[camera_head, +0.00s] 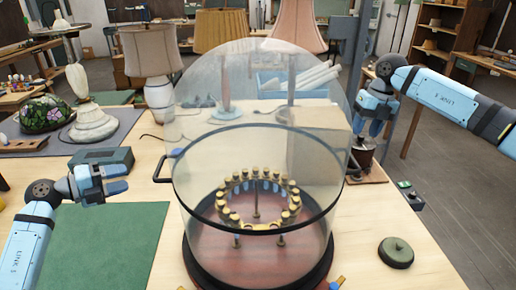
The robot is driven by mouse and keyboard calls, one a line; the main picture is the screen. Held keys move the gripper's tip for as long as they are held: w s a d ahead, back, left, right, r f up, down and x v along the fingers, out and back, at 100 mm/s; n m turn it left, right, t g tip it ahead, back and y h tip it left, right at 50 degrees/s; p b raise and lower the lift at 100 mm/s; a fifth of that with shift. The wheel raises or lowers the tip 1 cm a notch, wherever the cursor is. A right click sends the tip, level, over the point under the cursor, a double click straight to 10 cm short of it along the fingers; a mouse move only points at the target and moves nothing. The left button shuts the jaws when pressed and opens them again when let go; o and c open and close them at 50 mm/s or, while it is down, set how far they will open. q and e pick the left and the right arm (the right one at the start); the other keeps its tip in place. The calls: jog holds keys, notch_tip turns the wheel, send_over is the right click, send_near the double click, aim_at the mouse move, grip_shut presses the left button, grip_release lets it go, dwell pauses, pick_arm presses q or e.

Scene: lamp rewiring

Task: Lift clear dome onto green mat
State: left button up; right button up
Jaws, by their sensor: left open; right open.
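The clear dome (262,80) is a large transparent cover with a dark band round it and a black handle on each side. It stands upright over a dark red round base (258,262), with a brass ring of small knobs inside. The green mat (108,245) lies on the table left of the dome, partly behind my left arm. My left gripper (122,180) is open and empty above the mat's far edge, left of the dome and apart from it. My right gripper (372,128) is open, right of the dome, fingers pointing down; I see nothing between its fingers.
A grey box (102,160) sits behind my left gripper. A dark green round weight (396,252) lies at the right front. Lamps with shades (152,50) stand behind the dome, and a floral glass shade (46,113) stands at the back left.

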aim_at(158, 167)
pick_arm(q)
jog(key=x, duration=1)
jog(key=shift+w+d+f, duration=0.1)
jog(key=shift+w+d, duration=0.05)
jog(key=shift+d, duration=0.1)
pick_arm(e)
jog(key=f, duration=0.3)
jog(key=a+f, duration=0.1)
jog(key=f, duration=0.3)
jog(key=a+f, duration=0.1)
jog(key=f, duration=0.2)
jog(key=shift+w+f, duration=0.1)
jog(key=shift+f, duration=0.1)
pick_arm(q)
jog(key=shift+c, duration=0.2)
grip_shut()
pick_arm(e)
grip_shut()
pick_arm(q)
jog(key=shift+w+r, duration=0.1)
jog(key=shift+r, duration=0.2)
pick_arm(e)
jog(key=shift+w+d+r, duration=0.1)
jog(key=shift+w+r, duration=0.05)
jog(key=shift+r, duration=0.15)
